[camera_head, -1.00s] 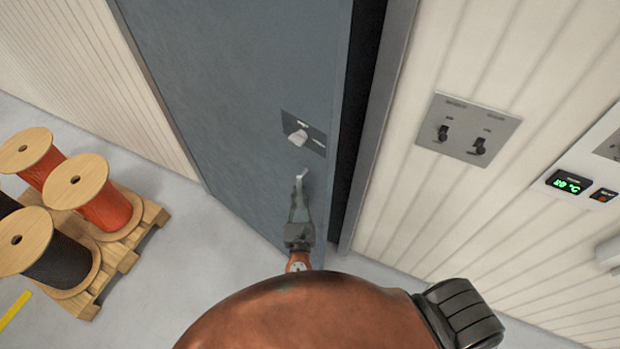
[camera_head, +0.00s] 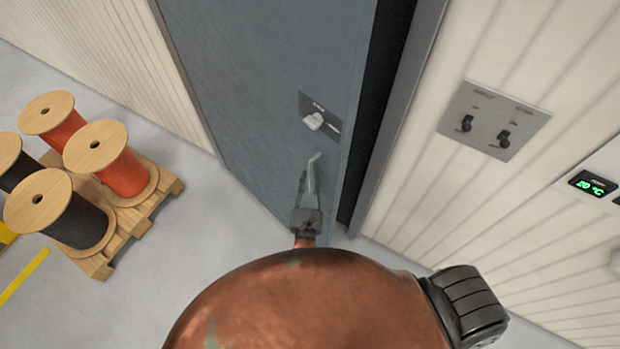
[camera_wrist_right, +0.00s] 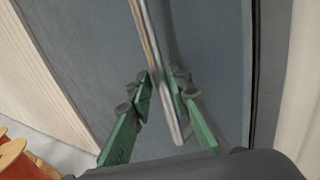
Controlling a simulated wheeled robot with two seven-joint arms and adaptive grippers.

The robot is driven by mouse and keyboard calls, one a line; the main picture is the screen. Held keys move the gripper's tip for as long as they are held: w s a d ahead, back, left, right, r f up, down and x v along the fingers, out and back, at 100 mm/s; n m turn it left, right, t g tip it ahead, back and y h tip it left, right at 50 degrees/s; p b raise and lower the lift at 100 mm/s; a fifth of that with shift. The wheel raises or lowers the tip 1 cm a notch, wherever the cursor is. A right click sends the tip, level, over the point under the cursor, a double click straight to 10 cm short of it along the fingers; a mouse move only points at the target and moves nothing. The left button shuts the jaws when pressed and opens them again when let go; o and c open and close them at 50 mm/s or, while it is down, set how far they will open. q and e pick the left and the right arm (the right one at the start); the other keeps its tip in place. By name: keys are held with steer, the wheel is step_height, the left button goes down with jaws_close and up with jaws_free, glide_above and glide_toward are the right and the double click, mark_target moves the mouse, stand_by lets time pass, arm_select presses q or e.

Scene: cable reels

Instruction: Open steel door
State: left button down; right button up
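The grey-blue steel door (camera_head: 260,70) stands in the middle of the head view, with a dark strip between its right edge and the frame. My right gripper (camera_head: 308,182) is at the lower part of the handle. In the right wrist view the handle bar (camera_wrist_right: 152,45) runs between the fingers of my right gripper (camera_wrist_right: 161,92). The fingers stand apart around the bar, closer to it on the right; a narrow gap shows on the left. My left gripper is not in view.
Wooden cable reels (camera_head: 108,160) stand on a pallet (camera_head: 140,222) at the left. Grey floor (camera_head: 210,265) is clear between pallet and door.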

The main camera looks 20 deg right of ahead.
steer(key=v, duration=1.1)
steer(key=shift+s+a, duration=0.15)
steer(key=shift+s, duration=0.15)
